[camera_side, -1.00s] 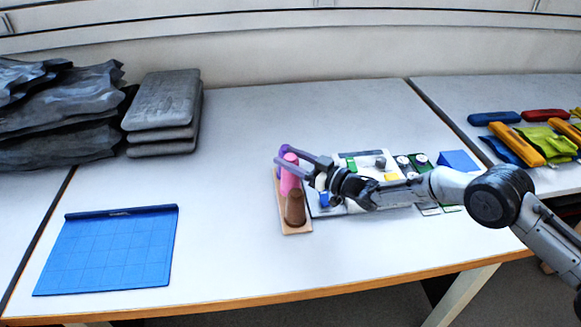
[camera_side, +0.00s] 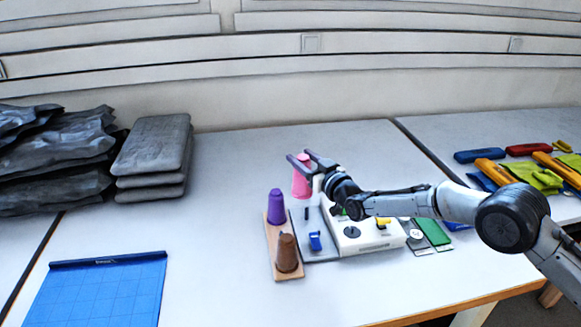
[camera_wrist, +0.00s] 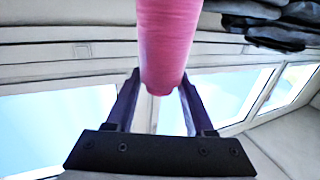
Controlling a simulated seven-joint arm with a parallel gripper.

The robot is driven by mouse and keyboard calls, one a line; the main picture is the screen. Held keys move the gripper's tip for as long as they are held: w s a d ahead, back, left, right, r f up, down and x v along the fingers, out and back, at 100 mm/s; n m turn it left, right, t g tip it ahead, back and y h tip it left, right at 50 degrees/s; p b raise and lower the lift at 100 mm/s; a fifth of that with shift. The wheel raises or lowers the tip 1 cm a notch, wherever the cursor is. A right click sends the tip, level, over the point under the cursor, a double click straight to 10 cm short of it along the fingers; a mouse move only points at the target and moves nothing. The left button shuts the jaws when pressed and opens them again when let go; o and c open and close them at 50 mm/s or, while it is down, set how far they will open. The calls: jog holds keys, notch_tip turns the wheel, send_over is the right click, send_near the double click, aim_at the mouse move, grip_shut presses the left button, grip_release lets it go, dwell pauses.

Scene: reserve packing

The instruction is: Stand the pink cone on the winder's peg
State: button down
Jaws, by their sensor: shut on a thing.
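My gripper (camera_side: 306,160) is shut on the pink cone (camera_side: 302,181) and holds it raised above the table. The cone looks roughly upright in the side view. In the wrist view the pink cone (camera_wrist: 168,45) sits between the two fingers (camera_wrist: 158,85). The winder (camera_side: 372,238) is a white box with a grey plate at its left. A short dark peg (camera_side: 307,212) stands on the grey plate, below the held cone and apart from it. A blue part (camera_side: 315,241) is also on the plate.
A wooden board (camera_side: 268,240) left of the winder carries a purple cone (camera_side: 276,205) and a brown cone (camera_side: 287,253). A blue mat (camera_side: 105,290) lies at the front left. Grey pads (camera_side: 152,150) are stacked behind it. The table between mat and board is clear.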

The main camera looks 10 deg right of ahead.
aim_at(308, 189)
jog(key=shift+w+d+f+m+t+h, duration=0.15)
jog(key=shift+w+d+m+t+h, duration=0.25)
jog(key=shift+d+h, duration=0.35)
jog(key=shift+w+d+f, duration=0.15)
jog(key=shift+d+f, duration=0.05)
jog(key=shift+f, duration=2.2)
jog(key=shift+f, duration=2.15)
jog(key=shift+f, duration=0.35)
jog(key=shift+f, duration=0.3)
grip_release()
jog(key=shift+d+f, duration=0.1)
jog(key=shift+f, duration=0.05)
dwell(0.4)
